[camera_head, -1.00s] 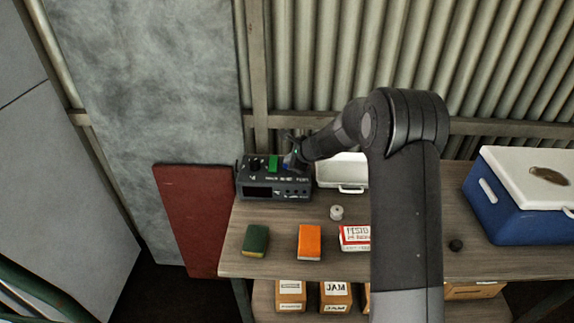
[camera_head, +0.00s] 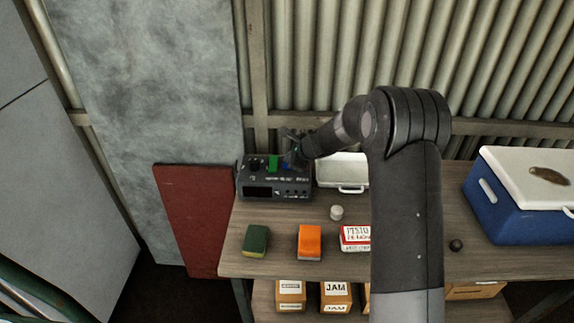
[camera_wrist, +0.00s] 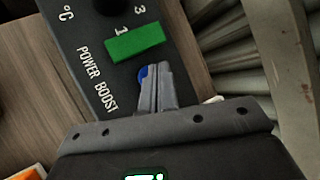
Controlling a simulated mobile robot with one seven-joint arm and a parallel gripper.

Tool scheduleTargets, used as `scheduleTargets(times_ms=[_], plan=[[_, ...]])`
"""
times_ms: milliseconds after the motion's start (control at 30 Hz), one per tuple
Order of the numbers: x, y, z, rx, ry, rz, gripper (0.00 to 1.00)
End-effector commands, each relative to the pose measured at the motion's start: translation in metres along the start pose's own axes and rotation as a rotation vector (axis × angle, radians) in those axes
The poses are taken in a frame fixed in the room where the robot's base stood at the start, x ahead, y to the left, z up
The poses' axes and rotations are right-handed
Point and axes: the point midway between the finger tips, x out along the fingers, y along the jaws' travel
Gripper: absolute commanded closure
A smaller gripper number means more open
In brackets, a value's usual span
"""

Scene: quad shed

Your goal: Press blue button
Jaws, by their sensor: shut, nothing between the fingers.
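The blue button (camera_wrist: 143,72) sits on the top face of a dark control box (camera_head: 262,178), beside a green button (camera_head: 273,162). In the wrist view the green button (camera_wrist: 136,43) shows whole, while the blue one is mostly hidden behind my fingers. Only a small blue edge shows, by the printed words "POWER BOOST". My gripper (camera_wrist: 152,70) is shut and empty, with its fingertips over the blue button. I cannot tell whether they touch it. In the head view my gripper (camera_head: 291,158) is at the right part of the box top.
A white container (camera_head: 343,170) stands right of the box. A white cylinder (camera_head: 336,212), a green sponge (camera_head: 256,240), an orange block (camera_head: 309,242) and a red-and-white package (camera_head: 355,238) lie in front on the wooden table (camera_head: 232,262). A blue cooler (camera_head: 515,205) stands far right.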

Motion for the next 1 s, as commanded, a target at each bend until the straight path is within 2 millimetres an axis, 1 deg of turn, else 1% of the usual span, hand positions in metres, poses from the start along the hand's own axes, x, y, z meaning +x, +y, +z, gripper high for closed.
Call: scheduleTargets(times_ms=[267,800,1000], plan=[[-0.002,-0.002,0.002,-0.002,0.0,-0.001,1.0],[-0.038,-0.028,0.028,-0.001,0.0,-0.002,1.0],[-0.042,-0.031,0.031,0.0,0.001,0.0,1.0]])
